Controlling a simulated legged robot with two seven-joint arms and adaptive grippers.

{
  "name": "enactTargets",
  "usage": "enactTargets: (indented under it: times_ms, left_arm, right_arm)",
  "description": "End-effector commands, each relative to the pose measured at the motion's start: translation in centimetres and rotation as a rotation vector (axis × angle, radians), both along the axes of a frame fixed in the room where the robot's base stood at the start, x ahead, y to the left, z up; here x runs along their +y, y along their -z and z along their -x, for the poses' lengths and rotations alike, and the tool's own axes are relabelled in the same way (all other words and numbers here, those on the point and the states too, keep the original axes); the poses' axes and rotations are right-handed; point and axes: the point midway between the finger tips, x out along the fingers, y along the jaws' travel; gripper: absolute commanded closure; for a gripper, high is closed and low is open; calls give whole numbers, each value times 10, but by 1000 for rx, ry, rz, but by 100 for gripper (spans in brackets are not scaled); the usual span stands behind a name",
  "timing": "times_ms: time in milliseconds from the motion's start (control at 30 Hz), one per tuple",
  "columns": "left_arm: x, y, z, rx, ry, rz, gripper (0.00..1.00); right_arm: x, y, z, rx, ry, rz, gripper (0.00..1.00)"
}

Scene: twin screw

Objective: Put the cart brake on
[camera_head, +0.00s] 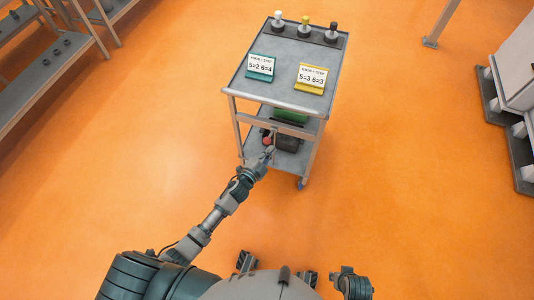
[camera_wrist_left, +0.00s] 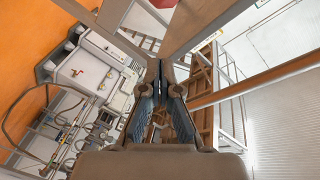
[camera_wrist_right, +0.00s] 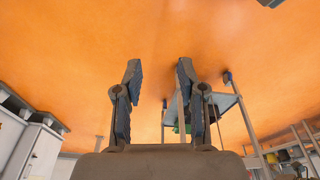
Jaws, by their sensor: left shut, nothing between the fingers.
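The grey cart (camera_head: 238,84) stands ahead of me, with a top tray and a lower shelf. A small red knob (camera_head: 267,140) shows under the top tray on the near side; it may be the brake handle, but it is too small to tell. My left gripper (camera_head: 269,149) is at the cart's near side, just by this knob; I cannot tell whether they touch. In the left wrist view its fingers (camera_wrist_left: 161,72) are closed together with nothing seen between them. My right gripper (camera_wrist_right: 156,75) is open and empty, away from the cart, which shows behind its fingers.
The cart carries a teal sign (camera_head: 260,68), a yellow sign (camera_head: 310,78) and several knobbed posts at its far edge. A green box (camera_head: 291,116) and a dark object (camera_head: 287,142) are lower down. Shelves (camera_head: 50,75) stand left. Orange floor is clear around the cart.

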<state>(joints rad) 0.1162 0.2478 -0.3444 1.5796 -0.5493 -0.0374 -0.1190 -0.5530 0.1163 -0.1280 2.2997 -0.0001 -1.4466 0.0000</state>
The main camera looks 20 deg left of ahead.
Motion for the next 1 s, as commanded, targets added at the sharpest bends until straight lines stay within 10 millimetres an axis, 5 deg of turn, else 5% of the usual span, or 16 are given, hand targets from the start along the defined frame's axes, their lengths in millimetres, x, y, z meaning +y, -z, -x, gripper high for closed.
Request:
enactTargets:
  times_ms: [300,600,1000]
  left_arm:
    - [-18,9,-62,2,-1,-2,100]
    - [12,26,-54,1,0,0,100]
    - [14,27,-54,1,-1,0,100]
  right_arm:
    - [-2,-36,9,-12,2,-1,60]
    - [5,-37,-15,-124,-4,-26,60]
    - [6,-38,-19,-136,-5,-28,60]
